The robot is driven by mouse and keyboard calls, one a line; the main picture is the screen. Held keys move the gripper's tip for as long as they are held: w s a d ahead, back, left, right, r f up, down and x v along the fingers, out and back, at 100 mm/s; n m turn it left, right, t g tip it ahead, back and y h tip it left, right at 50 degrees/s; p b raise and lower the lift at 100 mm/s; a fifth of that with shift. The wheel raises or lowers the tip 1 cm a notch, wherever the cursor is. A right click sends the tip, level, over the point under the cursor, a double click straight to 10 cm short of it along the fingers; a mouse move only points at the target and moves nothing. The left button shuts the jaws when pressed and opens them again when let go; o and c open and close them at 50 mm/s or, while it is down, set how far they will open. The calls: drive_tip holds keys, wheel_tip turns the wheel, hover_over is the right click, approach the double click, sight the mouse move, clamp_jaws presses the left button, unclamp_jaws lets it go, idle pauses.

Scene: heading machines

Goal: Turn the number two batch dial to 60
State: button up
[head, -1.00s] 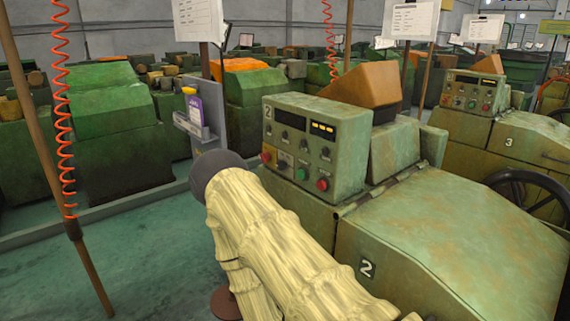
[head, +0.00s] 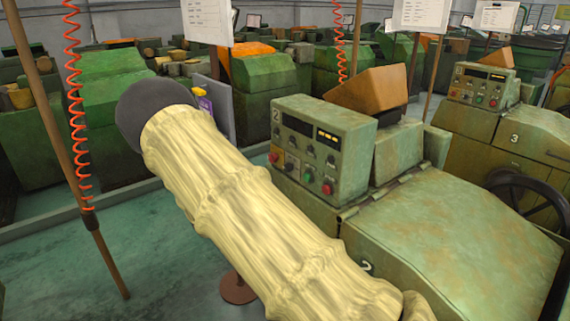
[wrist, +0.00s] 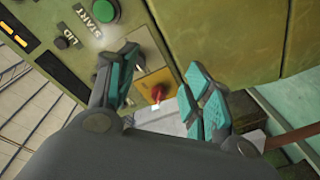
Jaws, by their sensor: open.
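The number two machine's green control box (head: 325,150) stands right of centre in the head view, marked 2, with a dark display, small knobs, a green button (head: 308,175) and a red button (head: 327,187). In the wrist view my gripper (wrist: 162,68) is open over part of a panel. A red knob (wrist: 158,93) on a yellow plate (wrist: 157,80) shows between its teal-padded fingers; I cannot tell whether they touch it. I cannot pick out the batch dial. The head view does not show my gripper.
The number two machine's sloping cover (head: 450,230) fills the lower right. The number three machine (head: 478,105) stands behind it at right. A brown pole (head: 60,145) and red coiled hose (head: 76,110) hang at left. Open green floor (head: 100,250) lies at lower left.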

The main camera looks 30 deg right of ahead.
sight(286, 168)
wheel_tip(286, 168, up, 5)
drive_tip(key=w+m+g, duration=0.1)
drive_tip(key=m+g, duration=0.1)
drive_tip(key=shift+n+h, duration=0.3)
drive_tip(key=d+p, duration=0.1)
drive_tip(key=d, duration=0.2)
drive_tip(key=d+p, duration=0.2)
drive_tip(key=d, duration=0.1)
drive_tip(key=d+p, duration=0.1)
drive_tip(key=d, duration=0.2)
drive_tip(key=shift+w+d+f, duration=0.25)
drive_tip(key=shift+w+d, duration=0.15)
drive_tip(key=shift+c, duration=0.4)
drive_tip(key=c, duration=0.9)
